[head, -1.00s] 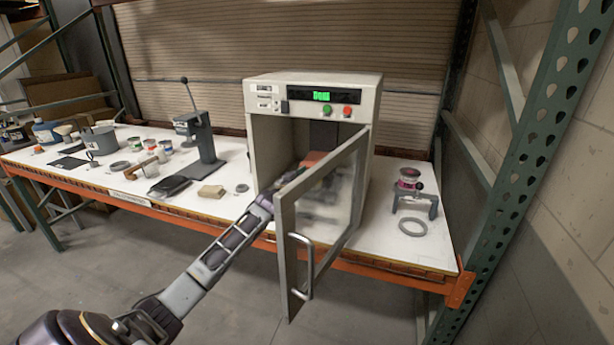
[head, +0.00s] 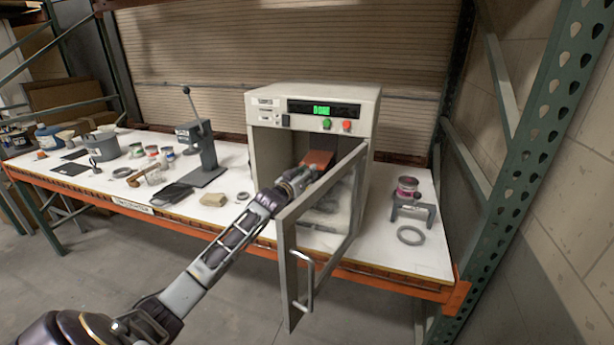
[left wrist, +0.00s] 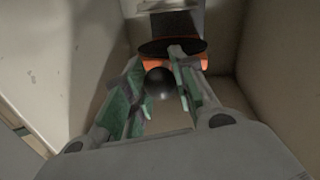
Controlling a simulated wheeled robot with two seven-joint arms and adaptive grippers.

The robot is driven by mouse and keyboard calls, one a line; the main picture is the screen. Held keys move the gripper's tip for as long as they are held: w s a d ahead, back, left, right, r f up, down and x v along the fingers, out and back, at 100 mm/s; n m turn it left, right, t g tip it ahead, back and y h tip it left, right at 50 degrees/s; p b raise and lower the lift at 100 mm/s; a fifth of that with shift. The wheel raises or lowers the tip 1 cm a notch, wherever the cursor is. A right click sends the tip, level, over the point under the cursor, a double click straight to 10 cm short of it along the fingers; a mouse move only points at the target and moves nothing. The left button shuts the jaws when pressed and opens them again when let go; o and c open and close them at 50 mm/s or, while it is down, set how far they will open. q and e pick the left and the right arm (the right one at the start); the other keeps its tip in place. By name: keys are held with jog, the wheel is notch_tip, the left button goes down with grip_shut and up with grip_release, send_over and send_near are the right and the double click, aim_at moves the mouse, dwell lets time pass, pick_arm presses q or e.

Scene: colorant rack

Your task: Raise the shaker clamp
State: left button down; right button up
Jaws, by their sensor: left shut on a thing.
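The shaker is a cream cabinet (head: 258,150) with its glazed door (head: 290,240) swung open toward me. Inside it the orange clamp plate (head: 319,160) shows tilted, partly behind the door. My left gripper (head: 297,178) reaches into the opening from the left. In the left wrist view the gripper (left wrist: 163,90) has its fingers either side of a black ball knob (left wrist: 159,84), shut on the clamp by it. A dark round pad (left wrist: 172,46) and the orange part lie just beyond. My right gripper is not in view.
The door's free edge and handle (head: 308,285) stand close to the right of my left arm. A small press with a red can (head: 407,187) and a grey ring (head: 411,236) sit right of the cabinet. A lever press (head: 205,150) stands to the left.

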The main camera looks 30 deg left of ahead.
aim_at(307, 163)
pick_arm(q)
notch_tip(307, 163, up, 3)
jog(key=shift+a+r+p, duration=0.1)
jog(key=shift+r+p, duration=0.1)
jog(key=shift+p, duration=0.4)
jog(key=shift+r, duration=0.2)
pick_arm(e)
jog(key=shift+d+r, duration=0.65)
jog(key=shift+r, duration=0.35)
pick_arm(q)
jog(key=c, duration=1.2)
grip_release()
jog(key=shift+f, duration=0.15)
jog(key=shift+o, duration=0.4)
jog(key=shift+f, duration=0.15)
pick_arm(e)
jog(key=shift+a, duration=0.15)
pick_arm(q)
jog(key=shift+f, duration=0.15)
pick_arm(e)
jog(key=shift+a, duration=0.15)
pick_arm(q)
jog(key=shift+s, duration=0.1)
jog(key=shift+s+f, duration=0.1)
jog(key=shift+s, duration=0.05)
jog(key=s, duration=1.1)
jog(key=shift+s+d, duration=0.2)
jog(key=shift+d, duration=0.15)
